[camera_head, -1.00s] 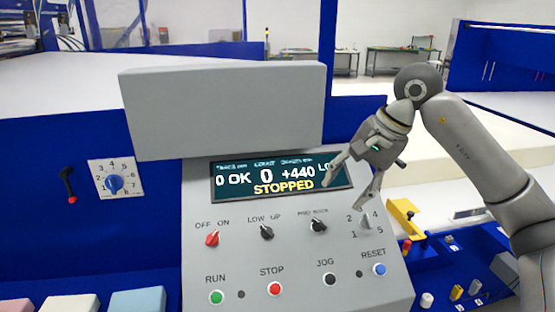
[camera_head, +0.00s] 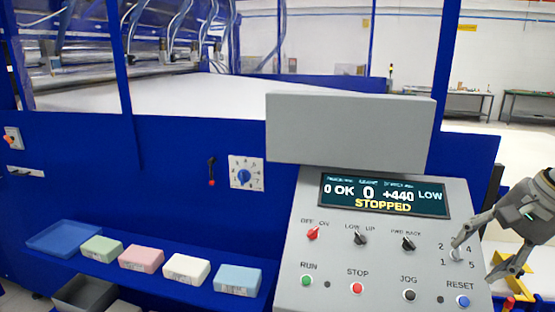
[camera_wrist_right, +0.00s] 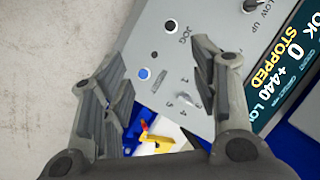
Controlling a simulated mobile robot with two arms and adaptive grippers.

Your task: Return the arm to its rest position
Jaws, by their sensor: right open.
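My right gripper (camera_head: 473,266) is at the right edge of the head view, its two fingers spread and empty. One finger overlaps the selector knob marked 1 to 5 at the right of the grey control panel (camera_head: 383,270); I cannot tell from this view whether they touch. In the right wrist view the open gripper (camera_wrist_right: 160,65) has the panel (camera_wrist_right: 185,35) behind it, and the selector knob (camera_wrist_right: 186,98) shows between the fingers. The display (camera_head: 385,195) reads "STOPPED", 0 and +440. My left gripper is not in view.
A blue shelf holds several foam blocks, among them a pink one (camera_head: 141,258), and an empty blue tray (camera_head: 63,238). A blue dial (camera_head: 244,176) is on the machine's front. A yellow part (camera_wrist_right: 155,143) lies below the panel. Bare floor (camera_wrist_right: 50,70) is beside the gripper.

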